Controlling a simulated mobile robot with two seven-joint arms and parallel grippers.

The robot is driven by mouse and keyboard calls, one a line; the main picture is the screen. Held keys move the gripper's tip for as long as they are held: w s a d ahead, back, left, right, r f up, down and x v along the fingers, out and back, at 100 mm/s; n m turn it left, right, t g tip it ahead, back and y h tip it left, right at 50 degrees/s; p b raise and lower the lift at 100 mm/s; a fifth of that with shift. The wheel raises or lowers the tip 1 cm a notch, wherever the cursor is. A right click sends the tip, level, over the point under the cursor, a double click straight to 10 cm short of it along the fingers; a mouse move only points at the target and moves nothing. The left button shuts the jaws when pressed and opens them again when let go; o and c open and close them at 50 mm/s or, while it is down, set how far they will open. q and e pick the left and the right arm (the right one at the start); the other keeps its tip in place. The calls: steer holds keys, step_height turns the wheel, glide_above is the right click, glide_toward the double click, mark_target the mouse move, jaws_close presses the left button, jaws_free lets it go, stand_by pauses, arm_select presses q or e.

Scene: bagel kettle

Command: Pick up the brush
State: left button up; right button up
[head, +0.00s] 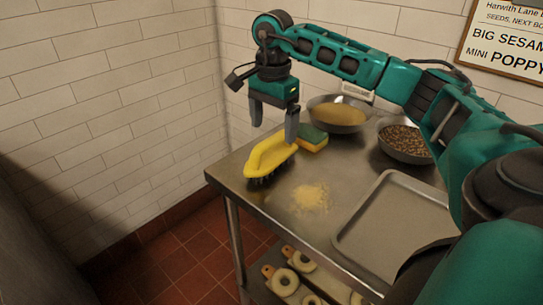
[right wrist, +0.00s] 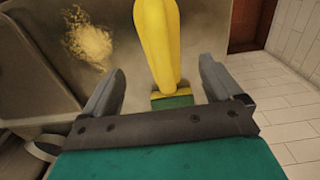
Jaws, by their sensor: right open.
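The yellow brush (head: 268,158) with dark bristles lies bristles down near the left corner of the steel table. My right gripper (head: 274,127) is open above the brush's far end, with one finger to each side of it in the head view. In the right wrist view the brush (right wrist: 158,45) runs away from me between the open fingers of my right gripper (right wrist: 162,85). I cannot tell whether the fingers touch it. My left gripper is not in view.
A green and yellow sponge (head: 313,138) lies right beside the brush. A bowl of seeds (head: 338,128) and a bowl of dark grains (head: 405,152) stand behind. Spilled seeds (head: 311,197) and an empty tray (head: 395,225) are to the right. Bagels (head: 285,281) sit on a lower shelf.

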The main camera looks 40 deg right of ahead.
mark_target(271, 139)
step_height(271, 139, down, 2)
steer(key=shift+f, duration=0.25)
step_height(271, 139, down, 4)
steer(key=shift+w+a+r, duration=0.1)
steer(key=shift+r, duration=0.1)
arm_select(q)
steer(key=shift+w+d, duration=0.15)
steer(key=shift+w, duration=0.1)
arm_select(e)
steer(key=shift+f, duration=0.5)
steer(key=shift+c, duration=0.4)
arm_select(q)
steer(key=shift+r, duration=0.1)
arm_select(e)
steer(key=c, duration=1.1)
steer(key=shift+r, duration=0.15)
steer(key=shift+c, duration=0.2)
arm_select(q)
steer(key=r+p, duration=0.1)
steer(key=p, duration=0.1)
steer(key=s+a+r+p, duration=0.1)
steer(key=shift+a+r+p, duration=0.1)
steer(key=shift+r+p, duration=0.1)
steer(key=shift+p, duration=0.15)
arm_select(e)
step_height(271, 139, up, 20)
